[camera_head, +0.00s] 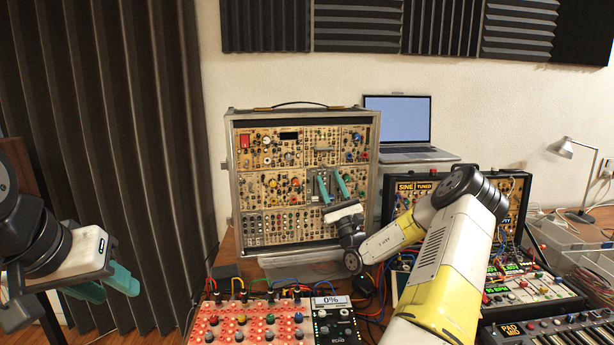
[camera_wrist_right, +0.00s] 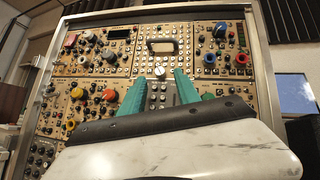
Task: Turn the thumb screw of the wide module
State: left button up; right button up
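The modular case (camera_head: 231,190) stands upright on the table, filled with tan panels. In the right wrist view, a panel with rows of holes and a dark handle (camera_wrist_right: 162,46), seemingly the wide module, sits at the case's top middle. A pale round slotted screw (camera_wrist_right: 159,72) shows at its lower edge. My right gripper (camera_head: 331,184) is open in front of the case. In its wrist view, its teal fingertips (camera_wrist_right: 160,83) stand apart just below and either side of the screw; contact cannot be told. My left gripper (camera_head: 105,284) is open and empty at far left, away from the case.
Knobs crowd the panels beside the right fingers, including an orange knob (camera_wrist_right: 109,95) and a blue knob (camera_wrist_right: 209,58). A laptop (camera_head: 398,120) stands behind right. A red-lit mixer (camera_head: 258,325) and cables fill the table front. Free air lies between my arms.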

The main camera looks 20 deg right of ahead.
jog(key=v, duration=0.5)
jog(key=shift+a+y, duration=0.1)
jog(key=shift+y, duration=0.2)
